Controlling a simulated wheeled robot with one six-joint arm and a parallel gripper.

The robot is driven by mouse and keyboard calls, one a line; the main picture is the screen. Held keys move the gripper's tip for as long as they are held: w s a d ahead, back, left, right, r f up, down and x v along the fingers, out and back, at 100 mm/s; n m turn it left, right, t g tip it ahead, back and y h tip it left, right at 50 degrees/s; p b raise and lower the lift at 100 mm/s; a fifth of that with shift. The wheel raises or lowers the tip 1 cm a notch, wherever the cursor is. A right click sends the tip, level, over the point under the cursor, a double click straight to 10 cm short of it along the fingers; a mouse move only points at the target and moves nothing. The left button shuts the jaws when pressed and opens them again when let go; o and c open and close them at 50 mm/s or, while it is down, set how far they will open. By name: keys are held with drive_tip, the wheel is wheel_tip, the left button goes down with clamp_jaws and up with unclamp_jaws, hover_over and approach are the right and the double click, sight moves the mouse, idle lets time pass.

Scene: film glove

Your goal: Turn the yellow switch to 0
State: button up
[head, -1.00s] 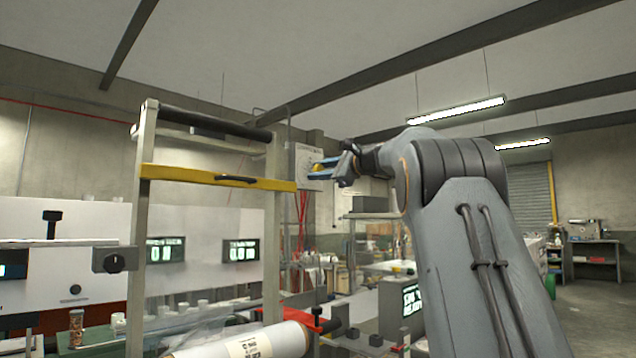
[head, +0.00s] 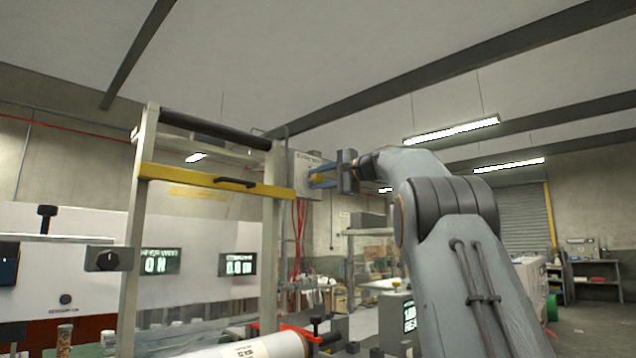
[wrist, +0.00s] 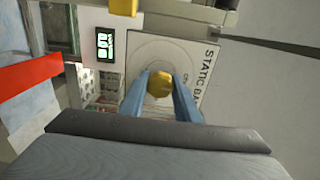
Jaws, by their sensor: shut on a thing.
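The yellow switch (wrist: 160,85) sits on a light square plate (wrist: 192,60) with a round dial and lettering that begins "STATIC". My gripper (wrist: 160,92) has its two blue fingers on either side of the yellow knob, shut on it. In the head view, my gripper (head: 318,180) reaches left to the switch plate (head: 302,162), and a bit of the yellow knob (head: 315,177) shows between the fingers. The knob's pointer and the 0 mark cannot be made out.
A frame with a yellow crossbar (head: 210,180) stands just left of the plate. Red cables (head: 298,225) hang below the plate. A white roll (head: 250,347) lies at the lower front. Open floor shows at the right.

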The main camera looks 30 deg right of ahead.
idle(0.4)
drive_tip(key=o, duration=1)
drive_tip(key=shift+a, duration=0.1)
drive_tip(key=shift+o, duration=0.2)
drive_tip(key=b+v, duration=0.2)
drive_tip(key=v, duration=0.5)
drive_tip(key=shift+s+b, duration=0.35)
